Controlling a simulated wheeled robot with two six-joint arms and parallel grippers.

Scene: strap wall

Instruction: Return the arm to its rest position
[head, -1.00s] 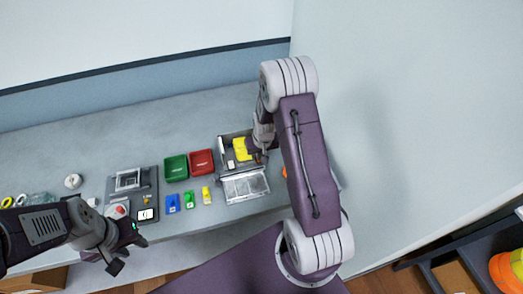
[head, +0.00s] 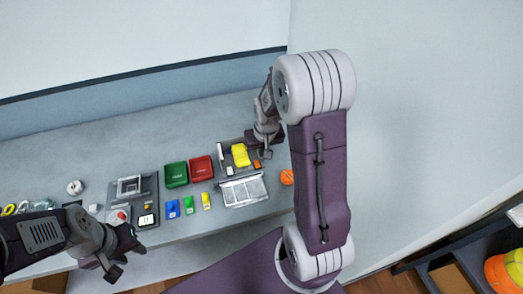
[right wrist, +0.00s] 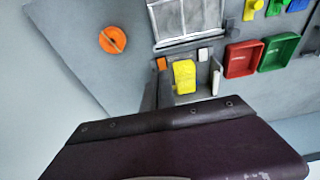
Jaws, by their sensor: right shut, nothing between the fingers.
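My right arm rises at the right of the head view, its elbow bent high. My right gripper (head: 266,150) points down beside the right edge of the open grey box and is shut with nothing in it. In the right wrist view a dark purple part of my own arm fills the bottom and the fingertips are not clear. My left gripper (head: 126,260) hangs off the table's front edge at the lower left, open and empty, its fingers apart.
The grey box (head: 222,158) holds a yellow block (head: 240,154); its clear lid (head: 244,190) extends toward the front. Green (head: 176,175) and red (head: 201,169) bins stand left of it. An orange disc (head: 287,177) lies to its right. A wall rises close on the right.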

